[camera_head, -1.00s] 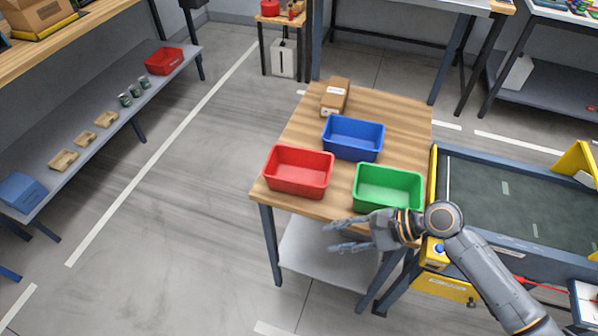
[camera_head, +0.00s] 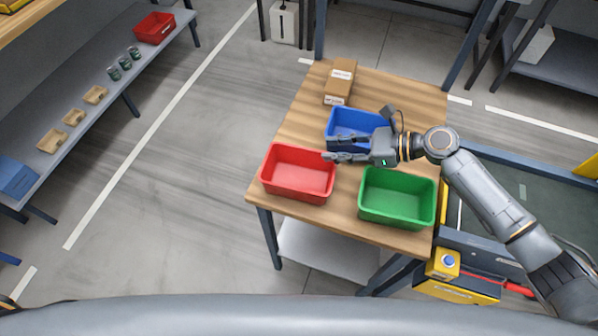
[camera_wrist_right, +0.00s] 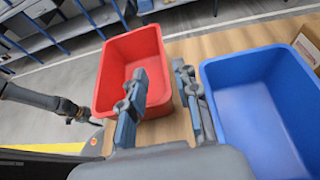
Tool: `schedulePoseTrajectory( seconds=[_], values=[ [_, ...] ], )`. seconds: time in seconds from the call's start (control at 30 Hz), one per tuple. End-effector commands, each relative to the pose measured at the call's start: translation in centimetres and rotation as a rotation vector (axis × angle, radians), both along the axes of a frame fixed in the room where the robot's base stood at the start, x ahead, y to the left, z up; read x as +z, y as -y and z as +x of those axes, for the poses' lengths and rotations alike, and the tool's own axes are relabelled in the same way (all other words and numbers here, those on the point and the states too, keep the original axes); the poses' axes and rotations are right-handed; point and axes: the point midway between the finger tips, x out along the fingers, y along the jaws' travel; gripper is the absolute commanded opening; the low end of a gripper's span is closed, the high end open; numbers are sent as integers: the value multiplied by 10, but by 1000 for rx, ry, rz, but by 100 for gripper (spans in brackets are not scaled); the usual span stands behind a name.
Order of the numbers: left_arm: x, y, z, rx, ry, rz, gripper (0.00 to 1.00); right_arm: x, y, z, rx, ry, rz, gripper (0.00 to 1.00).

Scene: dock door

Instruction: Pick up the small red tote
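The red tote (camera_head: 298,174) stands upright and empty at the left front of the wooden table, and it also shows ahead in the right wrist view (camera_wrist_right: 112,88). My right gripper (camera_head: 331,148) is open and empty at the tote's right side, between it and the blue tote. In the right wrist view its two fingers (camera_wrist_right: 158,82) are spread, one overlapping the red tote in the picture. Contact cannot be told. A dark arm, seemingly my left, ends in a gripper (camera_wrist_right: 80,116) left of the tote; its fingers are too small to judge.
A blue tote (camera_head: 345,118) and a green tote (camera_head: 397,219) stand close by on the table (camera_head: 415,95). A brown box (camera_head: 341,80) lies at the back. Another red bin (camera_head: 155,28) sits on the left shelf. The floor left of the table is clear.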

Motion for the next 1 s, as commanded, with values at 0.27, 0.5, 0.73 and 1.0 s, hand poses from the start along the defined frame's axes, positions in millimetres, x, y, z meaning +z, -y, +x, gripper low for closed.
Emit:
schedulePoseTrajectory(
  seconds=[0.27, 0.5, 0.73, 1.0],
  values=[
    [4, -1, -8, 0, -11, 1, 40, -11, -27, 7, 0, 2, -1, 31],
    [16, 2, 22, -1, 35, -3, 40, -22, -56, 12, 1, 1, 1, 31],
    [16, 1, 16, -1, 26, -3, 40, -33, -74, 16, 0, 1, 0, 31],
    [15, 1, 6, -1, 9, -1, 40, -33, -74, 16, 1, 2, -1, 17]
  ],
)
